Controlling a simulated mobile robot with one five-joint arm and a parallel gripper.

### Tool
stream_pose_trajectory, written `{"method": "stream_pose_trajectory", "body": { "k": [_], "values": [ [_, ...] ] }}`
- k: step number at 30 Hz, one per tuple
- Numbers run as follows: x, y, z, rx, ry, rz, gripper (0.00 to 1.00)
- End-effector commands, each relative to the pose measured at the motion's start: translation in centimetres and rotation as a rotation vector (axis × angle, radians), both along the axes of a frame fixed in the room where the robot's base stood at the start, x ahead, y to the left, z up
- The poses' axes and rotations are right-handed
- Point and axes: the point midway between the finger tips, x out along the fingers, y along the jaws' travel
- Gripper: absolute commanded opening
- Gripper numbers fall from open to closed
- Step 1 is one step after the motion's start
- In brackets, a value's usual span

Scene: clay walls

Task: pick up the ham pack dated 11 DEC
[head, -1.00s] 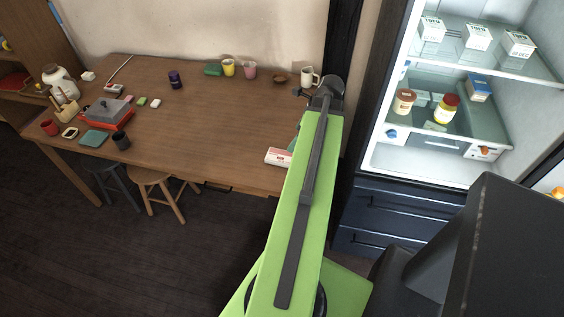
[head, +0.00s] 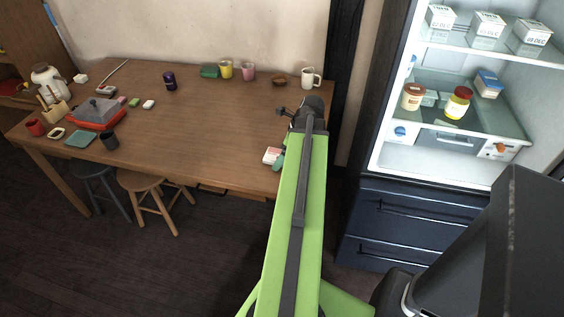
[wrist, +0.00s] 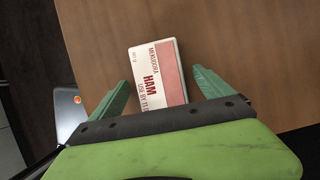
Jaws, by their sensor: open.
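A ham pack (wrist: 157,72), white with a pink panel, lies flat on the wooden table in the wrist view. Its label reads HAM and "USE BY 11", with the rest of the date cut off by my gripper. In the head view the pack (head: 271,156) shows at the table's front right, partly behind my arm. My gripper (wrist: 160,77) is open, with one teal finger on each side of the pack's lower part and a gap on both sides. Whether the fingers are down at the pack's height I cannot tell.
The wooden table (head: 215,130) is clear left of the pack. A white mug (head: 308,78) stands at its back right. An open fridge (head: 395,150) with cartons and jars stands to the right. Two stools (head: 140,182) are under the table's front edge.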

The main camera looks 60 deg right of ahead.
Motion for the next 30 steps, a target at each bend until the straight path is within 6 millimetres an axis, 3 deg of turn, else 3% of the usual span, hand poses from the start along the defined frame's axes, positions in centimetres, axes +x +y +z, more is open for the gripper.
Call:
{"method": "stream_pose_trajectory", "body": {
  "k": [3,18,26,30],
  "values": [
    [0.0,0.0,0.2,0.000,0.000,0.000,0.90],
    [0.0,0.0,0.2,0.000,0.000,0.001,0.24],
    [0.0,0.0,0.3,-0.001,0.000,0.002,0.23],
    [0.0,0.0,1.3,-0.001,0.000,0.002,0.23]
  ]
}}
